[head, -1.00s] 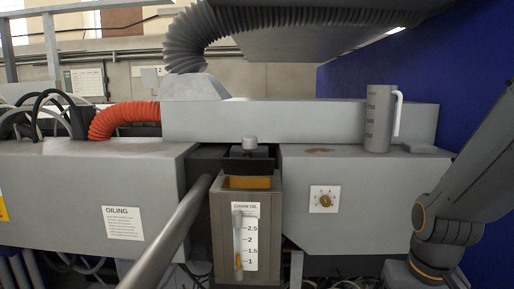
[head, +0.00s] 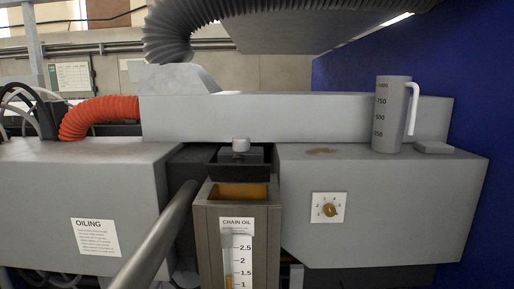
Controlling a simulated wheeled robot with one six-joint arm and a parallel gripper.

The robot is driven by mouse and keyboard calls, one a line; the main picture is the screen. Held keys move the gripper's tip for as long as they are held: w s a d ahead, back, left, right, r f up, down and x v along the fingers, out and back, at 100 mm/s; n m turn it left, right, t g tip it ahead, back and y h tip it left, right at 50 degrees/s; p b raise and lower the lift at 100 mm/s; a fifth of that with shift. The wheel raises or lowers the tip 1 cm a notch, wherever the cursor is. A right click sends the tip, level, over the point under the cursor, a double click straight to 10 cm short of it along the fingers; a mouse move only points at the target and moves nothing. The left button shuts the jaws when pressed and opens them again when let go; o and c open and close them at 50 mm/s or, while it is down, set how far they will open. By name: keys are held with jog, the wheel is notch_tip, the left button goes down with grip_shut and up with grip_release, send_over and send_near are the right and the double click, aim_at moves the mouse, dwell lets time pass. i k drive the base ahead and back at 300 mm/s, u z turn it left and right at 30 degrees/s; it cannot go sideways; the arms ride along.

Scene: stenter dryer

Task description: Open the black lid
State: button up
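The black lid (head: 240,172) with a grey knob (head: 241,145) is at the top rear of the chain oil tank (head: 204,235), near the middle of the head view. An amber-orange area (head: 243,190) shows just in front of the lid, inside the tank's rim. I cannot tell the lid's exact angle. The tank's front has a "CHAIN OIL" level scale (head: 242,262). My gripper is not in view.
A grey measuring jug (head: 391,115) stands on the right housing (head: 400,205), which has a dial (head: 329,209). A thick grey bar (head: 155,240) slants close to the tank's left. The left housing (head: 50,195) carries an "OILING" sign (head: 96,238).

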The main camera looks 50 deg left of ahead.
aim_at(238, 172)
jog(key=k, duration=0.4)
jog(key=u, duration=0.7)
